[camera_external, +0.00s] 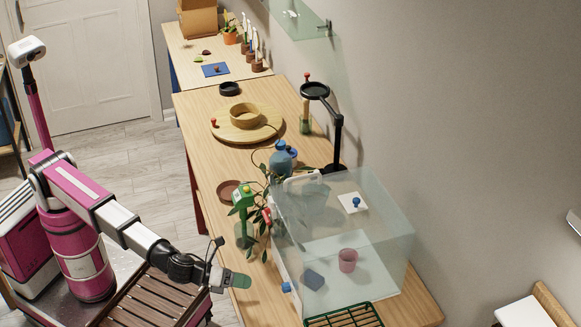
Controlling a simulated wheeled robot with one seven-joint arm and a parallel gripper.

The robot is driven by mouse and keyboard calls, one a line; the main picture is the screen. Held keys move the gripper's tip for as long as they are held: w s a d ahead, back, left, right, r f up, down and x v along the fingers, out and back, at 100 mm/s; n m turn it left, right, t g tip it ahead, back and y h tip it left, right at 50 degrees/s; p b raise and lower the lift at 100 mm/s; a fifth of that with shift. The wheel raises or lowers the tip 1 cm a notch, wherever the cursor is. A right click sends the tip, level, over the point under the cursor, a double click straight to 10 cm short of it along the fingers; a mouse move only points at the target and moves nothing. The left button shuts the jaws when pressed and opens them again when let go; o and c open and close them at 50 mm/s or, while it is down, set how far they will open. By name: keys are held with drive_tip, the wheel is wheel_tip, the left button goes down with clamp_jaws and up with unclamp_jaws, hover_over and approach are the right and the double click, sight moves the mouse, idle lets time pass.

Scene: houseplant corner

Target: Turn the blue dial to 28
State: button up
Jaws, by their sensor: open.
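A blue dial (356,202) sits on a small white square plate (345,206), seen through or against the back of the clear box (395,240). Its marks and pointer are too small to read, so I cannot tell its setting. A second small blue part (286,287) is at the box's lower front left corner. My gripper (232,280) is open at the table's front edge, left of the box and apart from both blue parts. A dull green piece shows at its end; I cannot tell whether it is part of the fingers.
A pink cup (347,261) and a dark blue block (313,279) show inside the box. A green spray bottle (244,215), leafy plant and blue bottle (281,160) stand left of it. A green rack (345,316) is in front. A black stand (336,130) rises behind.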

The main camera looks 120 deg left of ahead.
sight(286, 292)
drive_tip(key=x, duration=1)
drive_tip(key=shift+w, duration=0.15)
drive_tip(key=c, duration=0.9)
